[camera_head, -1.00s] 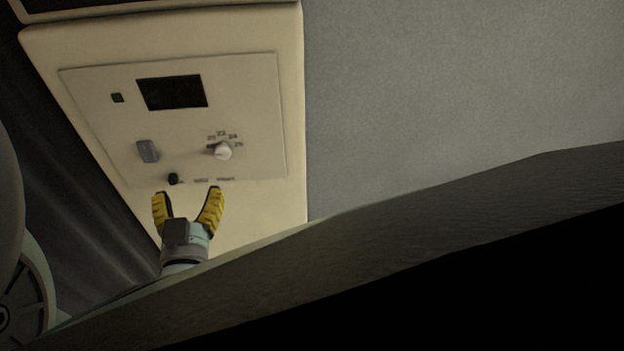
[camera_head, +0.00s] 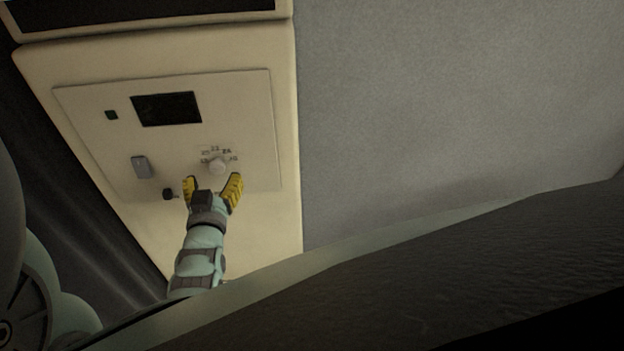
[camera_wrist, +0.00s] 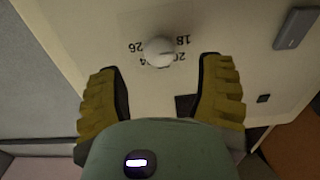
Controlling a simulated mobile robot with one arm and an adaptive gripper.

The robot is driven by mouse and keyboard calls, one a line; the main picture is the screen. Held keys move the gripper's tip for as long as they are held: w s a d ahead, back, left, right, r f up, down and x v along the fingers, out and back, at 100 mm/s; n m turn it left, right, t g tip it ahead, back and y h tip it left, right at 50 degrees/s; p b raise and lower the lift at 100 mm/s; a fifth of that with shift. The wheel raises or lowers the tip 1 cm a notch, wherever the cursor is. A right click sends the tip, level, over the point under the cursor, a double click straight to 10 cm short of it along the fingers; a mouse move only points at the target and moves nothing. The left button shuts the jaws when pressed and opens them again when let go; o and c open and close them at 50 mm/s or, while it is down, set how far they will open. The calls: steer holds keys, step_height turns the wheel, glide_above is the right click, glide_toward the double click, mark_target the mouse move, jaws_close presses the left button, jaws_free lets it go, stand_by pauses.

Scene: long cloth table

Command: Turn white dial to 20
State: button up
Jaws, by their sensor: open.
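The white dial (camera_head: 217,167) is a round knob on a cream wall panel, with small numbers printed in an arc around it. My gripper (camera_head: 213,183) is open and empty, just below the dial in the head view, with its yellow fingertips pointing up toward it. In the wrist view the dial (camera_wrist: 159,52) lies ahead of and between the two open fingers (camera_wrist: 161,75), and they do not appear to touch it. The numbers 18 and 26 can be read upside down beside it there; others are partly hidden by the knob. The dial's pointer cannot be made out.
A grey wall (camera_head: 450,100) is at right. A dark surface (camera_head: 430,270) crosses the foreground.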

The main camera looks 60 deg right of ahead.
mark_target(216, 168)
steer(key=shift+x, duration=2.55)
steer(key=shift+o, duration=0.3)
jaws_close()
